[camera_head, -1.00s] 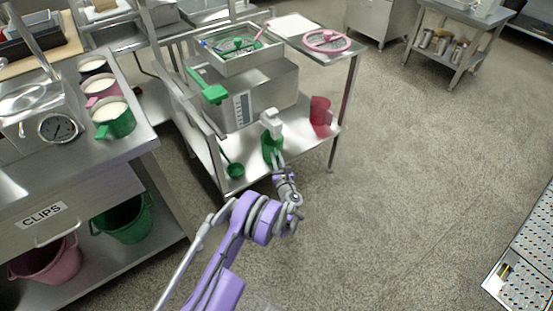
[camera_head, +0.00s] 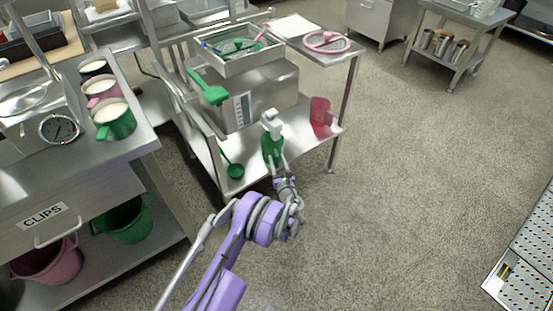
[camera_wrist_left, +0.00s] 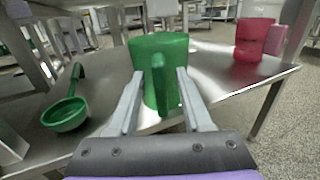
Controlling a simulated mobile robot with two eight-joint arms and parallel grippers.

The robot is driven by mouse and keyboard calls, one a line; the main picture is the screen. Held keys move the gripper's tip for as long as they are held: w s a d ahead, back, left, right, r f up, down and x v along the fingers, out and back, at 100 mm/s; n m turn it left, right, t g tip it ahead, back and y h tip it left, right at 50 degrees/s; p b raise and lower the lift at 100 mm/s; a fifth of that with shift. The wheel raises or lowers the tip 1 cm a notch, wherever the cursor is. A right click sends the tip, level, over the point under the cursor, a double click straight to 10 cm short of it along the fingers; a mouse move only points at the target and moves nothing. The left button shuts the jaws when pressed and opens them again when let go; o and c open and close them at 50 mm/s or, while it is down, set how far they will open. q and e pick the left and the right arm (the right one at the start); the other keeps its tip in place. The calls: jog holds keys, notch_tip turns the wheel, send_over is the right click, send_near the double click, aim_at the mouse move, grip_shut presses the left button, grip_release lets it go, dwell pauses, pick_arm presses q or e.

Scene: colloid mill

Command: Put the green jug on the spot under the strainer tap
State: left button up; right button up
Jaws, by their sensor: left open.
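The green jug (camera_head: 271,146) stands upright on the lower metal shelf of the strainer stand, at its front edge. A pale grey tap (camera_head: 271,122) is directly above it in the head view and hides part of its top; the exact spot beneath is hidden. In the left wrist view the jug (camera_wrist_left: 148,48) shows with its handle toward me. My left gripper (camera_head: 276,166) is open at the jug. Its fingers (camera_wrist_left: 159,80) lie on either side of the handle, with visible gaps. My right gripper is not in view.
A green ladle (camera_head: 235,170) is left of the jug and a red jug (camera_head: 320,111) is to its right on the shelf. A green scoop-like thing (camera_head: 210,92) hangs above at the left. The counter (camera_head: 75,165) with filled jugs stands further left. Open floor lies right.

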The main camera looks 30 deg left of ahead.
pick_arm(q)
jog(key=p+v, duration=0.2)
jog(key=v, duration=0.8)
jog(key=s+d+r+n+g+h, duration=0.1)
jog(key=s+r+n+g+h, duration=0.15)
jog(key=s+r+n, duration=0.45)
jog(key=s+d+r+n+g+h, duration=0.15)
jog(key=s+r+n+g, duration=0.25)
jog(key=r+n, duration=0.5)
jog(key=s+d+r+n+g+h, duration=0.1)
jog(key=s+d+n+h, duration=0.3)
jog(key=s, duration=0.8)
jog(key=s+d+r+n+g+h, duration=0.1)
jog(key=s+d+r+n+h, duration=0.1)
jog(key=s+d+n+h, duration=0.2)
jog(key=s+d+n, duration=0.3)
jog(key=s+d, duration=0.1)
jog(key=s, duration=0.4)
jog(key=shift+s+d+r+h, duration=0.3)
jog(key=shift+d+r+h, duration=0.05)
jog(key=shift+h, duration=0.05)
